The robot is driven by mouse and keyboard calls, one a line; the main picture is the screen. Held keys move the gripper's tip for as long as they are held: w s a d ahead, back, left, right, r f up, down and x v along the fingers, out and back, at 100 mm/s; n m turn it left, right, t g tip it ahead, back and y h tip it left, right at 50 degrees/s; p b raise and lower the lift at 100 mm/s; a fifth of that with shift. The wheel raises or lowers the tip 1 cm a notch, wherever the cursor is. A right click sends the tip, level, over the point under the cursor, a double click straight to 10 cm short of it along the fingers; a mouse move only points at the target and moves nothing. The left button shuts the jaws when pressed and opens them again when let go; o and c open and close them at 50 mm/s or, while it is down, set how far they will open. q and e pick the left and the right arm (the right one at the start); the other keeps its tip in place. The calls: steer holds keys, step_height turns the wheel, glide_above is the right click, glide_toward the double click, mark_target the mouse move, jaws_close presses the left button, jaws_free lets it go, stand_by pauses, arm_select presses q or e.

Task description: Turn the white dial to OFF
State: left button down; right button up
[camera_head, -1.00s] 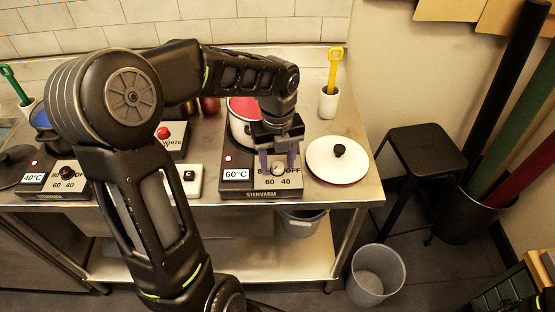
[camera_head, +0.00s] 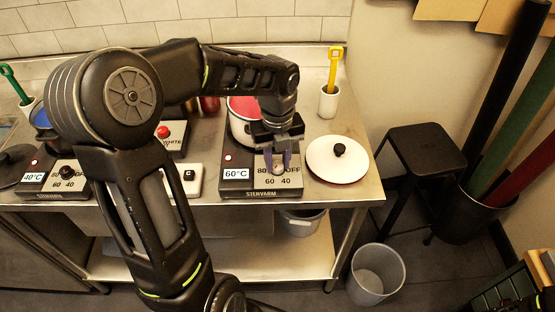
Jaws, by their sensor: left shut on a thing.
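The white dial (camera_head: 278,170) sits on the front panel of the right-hand heater unit (camera_head: 235,187), between the printed marks 80, OFF, 60 and 40. The unit's display reads 60°C. My left gripper (camera_head: 278,168) points down over the panel with its fingers closed on the dial. The fingers cover most of the dial, so where its pointer stands cannot be told.
A white pot with red contents (camera_head: 240,133) stands on the heater behind the gripper. A white lid (camera_head: 337,160) lies just right. A second heater with a black dial (camera_head: 67,172) is at the left. A yellow-handled tool stands in a white cup (camera_head: 328,102).

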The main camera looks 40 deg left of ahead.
arm_select(q)
steer(key=shift+n, duration=0.4)
steer(key=n+b, duration=0.1)
steer(key=n, duration=0.4)
steer(key=n+b, duration=0.1)
steer(key=n, duration=0.5)
steer(key=shift+n, duration=0.3)
steer(key=n+b, duration=0.1)
steer(key=n, duration=0.5)
steer(key=n+b, duration=0.1)
steer(key=n, duration=0.4)
steer(key=shift+n, duration=0.3)
steer(key=c, duration=1.1)
jaws_free()
steer(key=shift+r, duration=0.15)
